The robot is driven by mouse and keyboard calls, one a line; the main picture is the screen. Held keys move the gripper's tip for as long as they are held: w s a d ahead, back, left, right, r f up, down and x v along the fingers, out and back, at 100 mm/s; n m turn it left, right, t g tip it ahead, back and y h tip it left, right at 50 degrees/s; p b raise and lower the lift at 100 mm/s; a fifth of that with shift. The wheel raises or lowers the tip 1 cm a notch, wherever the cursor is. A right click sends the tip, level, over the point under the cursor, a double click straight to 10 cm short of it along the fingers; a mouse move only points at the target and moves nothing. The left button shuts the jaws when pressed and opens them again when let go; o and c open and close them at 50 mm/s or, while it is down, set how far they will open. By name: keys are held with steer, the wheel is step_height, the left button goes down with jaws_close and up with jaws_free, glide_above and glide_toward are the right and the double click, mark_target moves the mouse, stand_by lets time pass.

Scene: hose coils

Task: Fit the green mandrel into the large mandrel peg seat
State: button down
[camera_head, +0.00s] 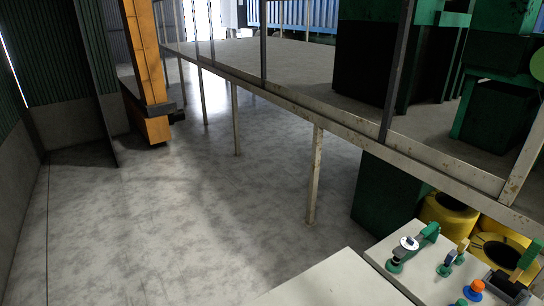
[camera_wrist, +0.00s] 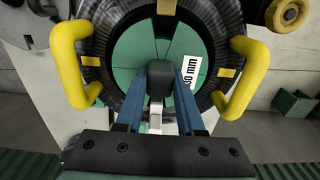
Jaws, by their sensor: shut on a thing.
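The green mandrel (camera_wrist: 133,48) fills the middle of the wrist view, a round segmented green face with a white label ending in "0 mm". A dark ribbed ring (camera_wrist: 101,28) with yellow tabs surrounds it, and a curved yellow handle stands on each side. My gripper (camera_wrist: 162,78) has its two blue fingers closed on a dark grip block (camera_wrist: 160,86) in front of the green face. I cannot tell which part is the large mandrel peg seat, nor whether the mandrel touches or sits in it. My gripper does not show in the head view.
In the wrist view, a yellow handwheel (camera_wrist: 287,14) is at the upper right and a green box (camera_wrist: 294,103) at the right. In the head view, a railing (camera_head: 316,170) crosses diagonally, green machinery (camera_head: 375,60) stands behind it, and a worktop (camera_head: 325,284) is at lower right. The left floor is clear.

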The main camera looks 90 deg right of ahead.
steer(key=shift+r, duration=0.3)
step_height(320, 180, up, 6)
steer(key=p, duration=0.6)
steer(key=shift+f, duration=0.25)
steer(key=shift+r, duration=1.15)
step_height(320, 180, up, 6)
